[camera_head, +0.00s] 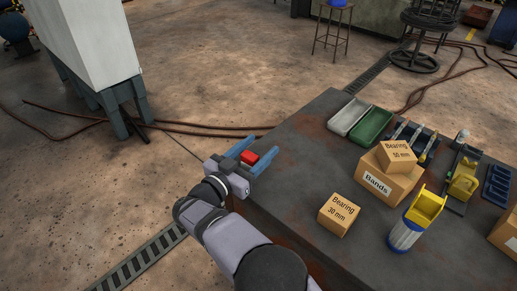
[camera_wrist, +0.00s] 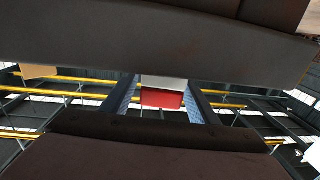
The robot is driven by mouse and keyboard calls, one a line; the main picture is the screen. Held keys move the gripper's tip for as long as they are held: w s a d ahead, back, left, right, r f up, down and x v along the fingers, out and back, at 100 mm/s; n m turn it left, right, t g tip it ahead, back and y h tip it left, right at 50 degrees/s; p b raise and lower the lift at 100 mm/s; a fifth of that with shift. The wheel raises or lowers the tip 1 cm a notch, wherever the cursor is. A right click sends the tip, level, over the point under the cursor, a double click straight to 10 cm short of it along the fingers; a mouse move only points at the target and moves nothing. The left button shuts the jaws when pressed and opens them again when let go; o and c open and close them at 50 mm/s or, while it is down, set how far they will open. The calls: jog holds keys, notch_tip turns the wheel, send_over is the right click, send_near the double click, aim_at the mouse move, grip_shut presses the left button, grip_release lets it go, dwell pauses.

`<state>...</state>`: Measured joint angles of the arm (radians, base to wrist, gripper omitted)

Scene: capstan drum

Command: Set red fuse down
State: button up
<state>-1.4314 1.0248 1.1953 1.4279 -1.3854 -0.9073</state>
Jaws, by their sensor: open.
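The red fuse (camera_head: 249,157) is a small block with a red part and a pale part. It sits between the two blue fingers of my gripper (camera_head: 264,145) at the left edge of the dark table (camera_head: 290,150). In the wrist view the red fuse (camera_wrist: 161,99) also shows between the fingers of my gripper (camera_wrist: 162,86), its pale part against the grey slab. My gripper is open around it. In the head view a gap shows between the fuse and the right finger. I cannot tell whether the fuse's base touches the table.
A Bearing box (camera_head: 339,215) stands right of my gripper. A Bands box (camera_head: 385,180) with a smaller Bearing box (camera_head: 397,156) on top stands farther right. A yellow-topped cylinder (camera_head: 415,222), a grey tray (camera_head: 348,116) and a green tray (camera_head: 371,126) also stand there. The table's left part is clear.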

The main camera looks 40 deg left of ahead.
aim_at(246, 160)
jog(key=s, duration=0.6)
jog(key=shift+b, duration=0.35)
jog(key=shift+o, duration=0.5)
jog(key=shift+s+r, duration=0.1)
jog(key=shift+s, duration=0.45)
jog(key=s+b, duration=0.2)
jog(key=s, duration=0.4)
jog(key=shift+w+d+f+p, duration=0.15)
jog(key=shift+w+p, duration=0.15)
jog(key=shift+w, duration=1.6)
jog(key=shift+w+d+f+p, duration=0.1)
jog(key=shift+w+p, duration=0.15)
jog(key=shift+w, duration=1.65)
jog(key=c, duration=1.3)
